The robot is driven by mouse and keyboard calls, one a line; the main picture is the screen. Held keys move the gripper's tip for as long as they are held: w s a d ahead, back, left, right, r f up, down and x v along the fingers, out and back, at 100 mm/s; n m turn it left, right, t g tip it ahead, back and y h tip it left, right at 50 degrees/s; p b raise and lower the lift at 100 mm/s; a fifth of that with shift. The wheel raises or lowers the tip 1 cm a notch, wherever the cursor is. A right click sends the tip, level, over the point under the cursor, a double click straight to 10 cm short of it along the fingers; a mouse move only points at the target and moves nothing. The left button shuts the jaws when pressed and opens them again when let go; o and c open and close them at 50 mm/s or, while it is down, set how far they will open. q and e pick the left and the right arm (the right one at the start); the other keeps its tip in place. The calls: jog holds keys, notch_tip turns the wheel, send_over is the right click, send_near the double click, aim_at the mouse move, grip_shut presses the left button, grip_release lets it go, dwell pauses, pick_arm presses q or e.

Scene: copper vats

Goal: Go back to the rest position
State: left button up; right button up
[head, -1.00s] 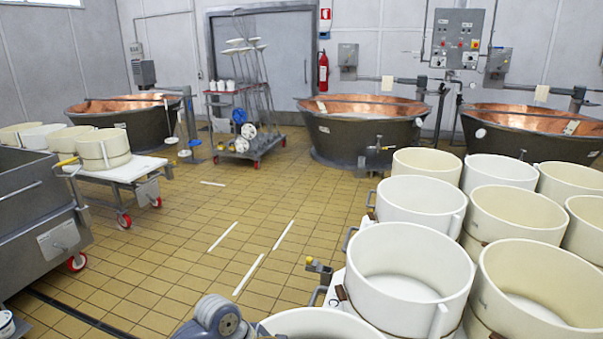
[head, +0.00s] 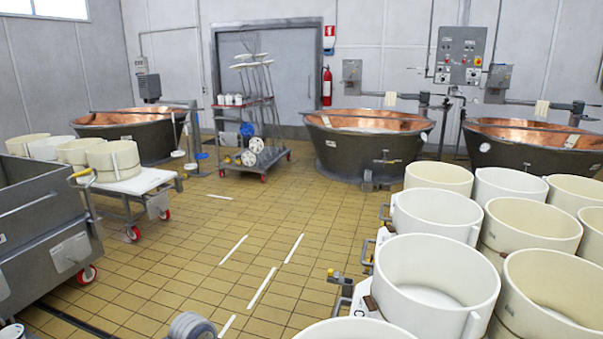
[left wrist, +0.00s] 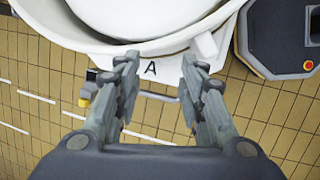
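In the left wrist view my left gripper (left wrist: 157,82) is open, its two fingers apart with nothing between them. A metal handle bar of the cart (left wrist: 150,138) shows below and between the fingers; I cannot tell how far below. In the head view a rounded grey part of my arm shows at the bottom edge, but neither gripper is visible there. My right gripper is in neither view.
Several white tubs (head: 435,285) crowd the right side. A cart with white tubs (head: 152,182) and a steel bin (head: 60,255) stand left. Copper vats (head: 367,142) and a rack trolley (head: 250,150) line the back. The tiled floor (head: 230,262) between is open.

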pick_arm(q)
jog(key=a+f+y, duration=0.2)
jog(key=a, duration=0.9)
jog(key=s+a+f+m+t+y, duration=0.1)
jog(key=s+a+f+m+y, duration=0.2)
jog(key=a+f, duration=0.75)
jog(key=s+a+f+m+y, duration=0.15)
jog(key=s+a+f, duration=0.35)
jog(key=a+f, duration=0.55)
jog(key=s+a+f+m+y, duration=0.1)
jog(key=s+a+f+m, duration=0.5)
jog(key=s, duration=0.5)
jog(key=s+a+f+m+g+y, duration=0.1)
jog(key=s+a+m, duration=0.3)
jog(key=s+a, duration=0.6)
jog(key=s+a+f+m+y, duration=0.1)
jog(key=s+a+f+m, duration=0.35)
jog(key=s, duration=0.85)
jog(key=s+d+f+h, duration=0.1)
jog(key=d+f, duration=0.2)
jog(key=d, duration=1)
jog(key=s+d+f+h, duration=0.1)
jog(key=d+f+h, duration=0.1)
jog(key=d, duration=1.1)
jog(key=s+d+f+n+h, duration=0.1)
jog(key=d+f, duration=0.4)
jog(key=d, duration=0.9)
jog(key=shift+h, duration=0.75)
jog(key=shift+d, duration=0.1)
